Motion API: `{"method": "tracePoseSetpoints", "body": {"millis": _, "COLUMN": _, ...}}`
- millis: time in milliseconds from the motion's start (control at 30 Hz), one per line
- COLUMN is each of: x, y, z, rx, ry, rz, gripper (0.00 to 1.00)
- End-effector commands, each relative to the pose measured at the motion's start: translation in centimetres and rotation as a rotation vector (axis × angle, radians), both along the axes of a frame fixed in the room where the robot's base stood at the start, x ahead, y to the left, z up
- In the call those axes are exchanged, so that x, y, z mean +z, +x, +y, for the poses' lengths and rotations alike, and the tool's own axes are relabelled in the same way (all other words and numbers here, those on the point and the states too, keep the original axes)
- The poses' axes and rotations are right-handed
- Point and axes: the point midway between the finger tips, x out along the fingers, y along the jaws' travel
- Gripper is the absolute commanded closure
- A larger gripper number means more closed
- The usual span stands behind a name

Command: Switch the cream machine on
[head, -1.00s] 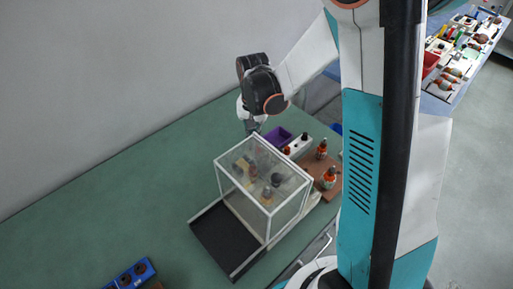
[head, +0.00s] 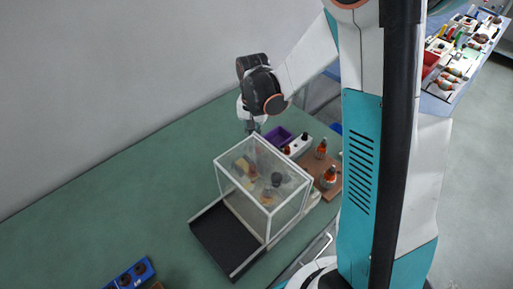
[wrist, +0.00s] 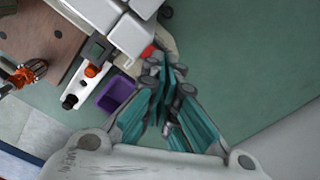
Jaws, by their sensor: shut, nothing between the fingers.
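The cream machine with its clear, white-framed cover (head: 217,167) stands on the green bench in the head view. In the wrist view its pale body (wrist: 128,35) fills the top, with a red part (wrist: 149,52) at its edge. My gripper (wrist: 166,68) is shut and empty, its fingertips beside that red part. I cannot tell whether they touch it. In the head view my gripper (head: 251,128) is just behind the machine, its tips small and partly hidden. A white control box (wrist: 84,83) carries a small screen, an orange-red knob (wrist: 91,71) and a black knob (wrist: 69,102).
A purple bin (wrist: 115,94) lies close beside the control box. A brown board (head: 327,188) with wound armatures (head: 329,175) is right of the machine. A dark belt or tray (head: 226,240) extends in front. The green bench (head: 110,195) is clear to the left.

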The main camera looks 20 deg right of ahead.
Motion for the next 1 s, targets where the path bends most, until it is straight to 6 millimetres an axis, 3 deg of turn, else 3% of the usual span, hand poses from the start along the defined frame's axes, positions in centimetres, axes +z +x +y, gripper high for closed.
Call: {"method": "tracePoseSetpoints", "body": {"millis": 1000, "x": -1.4, "y": 0.0, "z": 0.0, "rx": 0.0, "ry": 0.0, "rz": 0.0, "gripper": 1.0}}
